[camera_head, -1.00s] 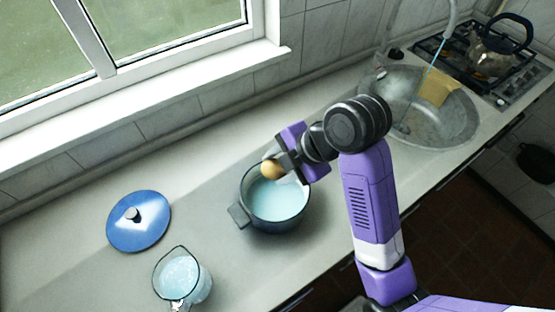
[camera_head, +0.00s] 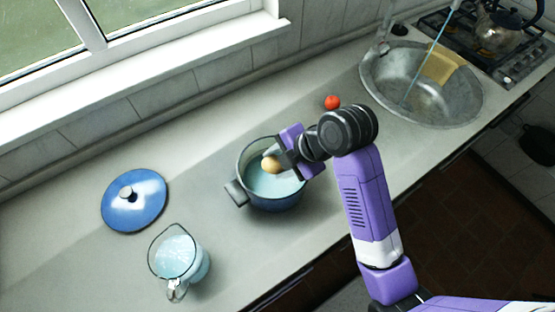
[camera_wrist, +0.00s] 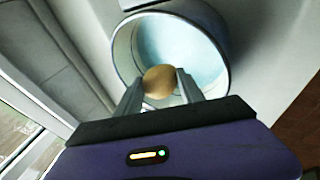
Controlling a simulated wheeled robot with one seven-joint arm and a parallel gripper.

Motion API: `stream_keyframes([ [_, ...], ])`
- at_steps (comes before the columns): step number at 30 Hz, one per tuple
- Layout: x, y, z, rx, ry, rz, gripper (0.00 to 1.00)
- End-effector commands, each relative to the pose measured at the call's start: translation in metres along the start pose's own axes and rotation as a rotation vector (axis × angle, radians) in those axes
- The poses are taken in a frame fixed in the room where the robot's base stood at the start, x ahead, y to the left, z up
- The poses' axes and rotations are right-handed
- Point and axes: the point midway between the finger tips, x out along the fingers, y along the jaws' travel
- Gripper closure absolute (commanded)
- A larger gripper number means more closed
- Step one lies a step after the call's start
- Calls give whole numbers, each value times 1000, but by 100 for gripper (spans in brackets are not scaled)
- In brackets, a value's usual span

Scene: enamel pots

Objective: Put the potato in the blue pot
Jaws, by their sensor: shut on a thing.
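The potato (camera_head: 270,164) is small and tan. My gripper (camera_head: 274,163) is shut on it and holds it over the blue pot (camera_head: 277,204), near the back right of the opening. In the wrist view the potato (camera_wrist: 160,82) sits between the two fingers (camera_wrist: 158,88), with the pot's pale inside (camera_wrist: 190,48) beyond it. The pot is open and holds pale blue liquid. Whether the potato is below the rim, I cannot tell.
The blue lid (camera_head: 134,201) lies on the counter at the left. A glass jug (camera_head: 180,255) of pale liquid stands at the front left. A red tomato-like thing (camera_head: 332,102) lies behind my arm. A metal sink (camera_head: 425,105) is at the right.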

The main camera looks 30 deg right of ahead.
Motion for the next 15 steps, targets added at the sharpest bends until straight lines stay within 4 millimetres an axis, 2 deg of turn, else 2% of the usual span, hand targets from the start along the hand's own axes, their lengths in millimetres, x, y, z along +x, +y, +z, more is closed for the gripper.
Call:
stream_keyframes([
  [8,0,0,0,0,0,0,96],
  [9,1,0,0,0,0,0,53],
  [12,1,0,0,0,0,0,33],
  [13,1,0,0,0,0,0,29],
  [15,1,0,0,0,0,0,29],
])
